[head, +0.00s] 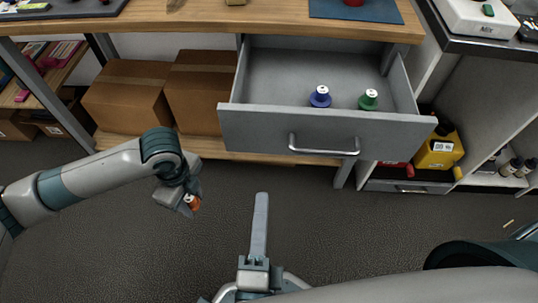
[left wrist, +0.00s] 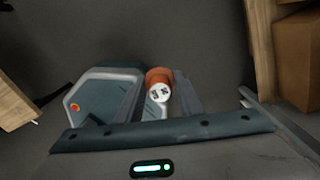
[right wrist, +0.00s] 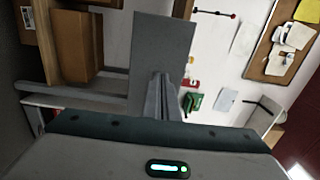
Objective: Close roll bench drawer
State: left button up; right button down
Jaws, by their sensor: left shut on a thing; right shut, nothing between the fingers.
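The grey bench drawer (head: 255,125) is pulled open under the wooden benchtop, with a bar handle (head: 324,150) on its front. Inside it stand a blue spool (head: 320,97) and a green spool (head: 368,99), both with white tops. The drawer front also shows in the right wrist view (right wrist: 160,50). My left gripper (head: 190,202) is left of the drawer and low, shut on an orange spool (left wrist: 158,85) with a white top. My right gripper (head: 261,215) is shut and empty, in front of the drawer and below the handle, apart from it.
Cardboard boxes (head: 128,98) stand on the lower shelf left of the drawer. A blue mat (head: 345,10) lies on the benchtop (head: 180,22). Open floor lies in front.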

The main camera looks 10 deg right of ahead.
aim_at(270, 136)
pick_arm(q)
jog(key=shift+d+f, duration=0.1)
jog(key=shift+f, duration=0.2)
pick_arm(e)
jog(key=shift+s+d, duration=0.2)
pick_arm(q)
jog(key=shift+r+p, duration=0.35)
jog(key=shift+r, duration=0.05)
pick_arm(e)
jog(key=x, duration=1.4)
jog(key=shift+w, duration=0.1)
